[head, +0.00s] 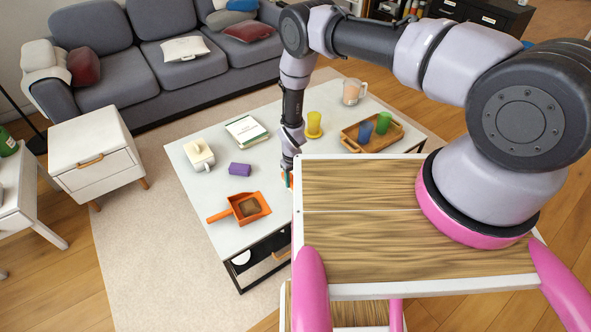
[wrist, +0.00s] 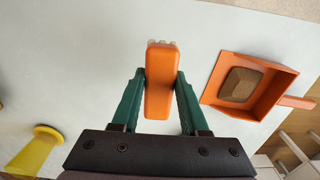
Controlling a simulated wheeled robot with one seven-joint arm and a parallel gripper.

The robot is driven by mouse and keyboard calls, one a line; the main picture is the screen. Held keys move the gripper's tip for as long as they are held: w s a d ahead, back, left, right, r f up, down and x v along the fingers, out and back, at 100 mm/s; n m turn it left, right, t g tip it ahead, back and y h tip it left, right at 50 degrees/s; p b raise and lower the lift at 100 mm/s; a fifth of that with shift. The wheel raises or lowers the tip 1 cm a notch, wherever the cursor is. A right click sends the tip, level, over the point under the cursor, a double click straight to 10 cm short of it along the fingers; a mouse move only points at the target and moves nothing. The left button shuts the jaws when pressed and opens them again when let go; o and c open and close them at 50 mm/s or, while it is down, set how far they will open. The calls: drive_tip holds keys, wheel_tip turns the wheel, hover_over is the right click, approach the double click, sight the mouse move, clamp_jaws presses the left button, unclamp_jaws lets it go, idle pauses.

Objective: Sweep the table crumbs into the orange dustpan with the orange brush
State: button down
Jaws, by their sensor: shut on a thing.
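The orange dustpan (head: 262,198) lies near the front edge of the white table (head: 205,222), its handle pointing left in the head view. A brown block-like thing (wrist: 240,84) sits in it. In the wrist view the dustpan (wrist: 222,95) is at the right. My gripper (wrist: 158,85) is shut on the orange brush (wrist: 160,105), with the green fingers on both sides. Pale bristles show at the brush's far end. In the head view my gripper is mostly hidden behind my own body, right of the dustpan. I cannot make out any loose crumbs.
A grey sofa (head: 120,75) stands behind.

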wheel_tip(320, 180, down, 4)
drive_tip(key=shift+f, duration=0.2)
drive_tip(key=shift+w+a+f, duration=0.1)
drive_tip(key=shift+w+f, duration=0.1)
drive_tip(key=shift+f, duration=0.05)
drive_tip(key=shift+w+a+r, duration=0.1)
drive_tip(key=shift+w+a, duration=0.5)
drive_tip(key=shift+w, duration=0.2)
drive_tip(key=shift+f, duration=0.75)
